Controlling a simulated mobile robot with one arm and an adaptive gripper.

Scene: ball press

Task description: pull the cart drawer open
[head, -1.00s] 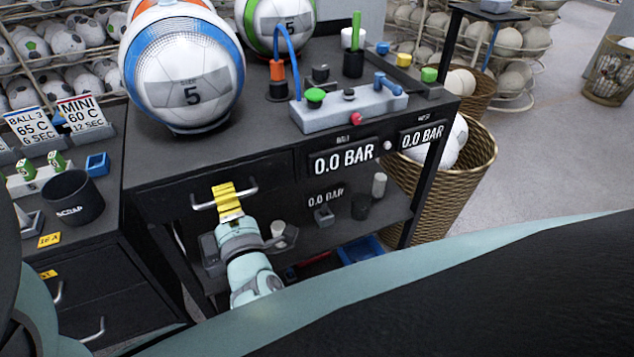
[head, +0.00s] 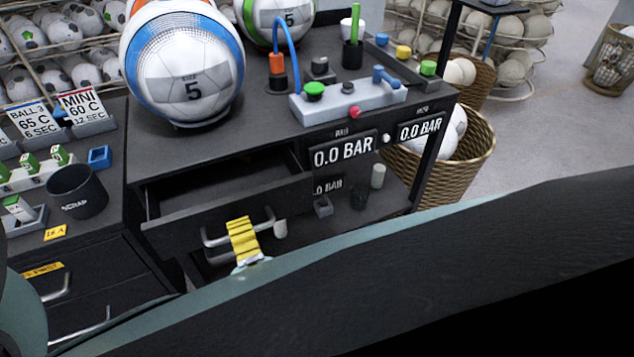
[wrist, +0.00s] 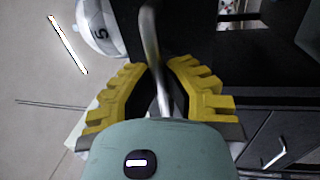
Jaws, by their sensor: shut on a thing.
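The cart drawer (head: 190,216) is pulled partway out of the dark cart (head: 240,130), and its inside shows as a dark, empty-looking tray. Its metal bar handle (head: 213,240) is on the drawer front. My gripper (head: 242,236), with yellow ribbed fingers, is shut on this handle in the head view. In the wrist view my gripper (wrist: 163,85) has the shiny handle bar (wrist: 150,40) between its yellow fingers. Part of the handle is hidden behind the fingers.
Balls marked 5 (head: 187,75) and a grey valve block (head: 345,102) stand on the cart top. A side cabinet with a black scrap cup (head: 76,192) is at the left. A wicker basket (head: 470,150) stands at the right, with open floor beyond.

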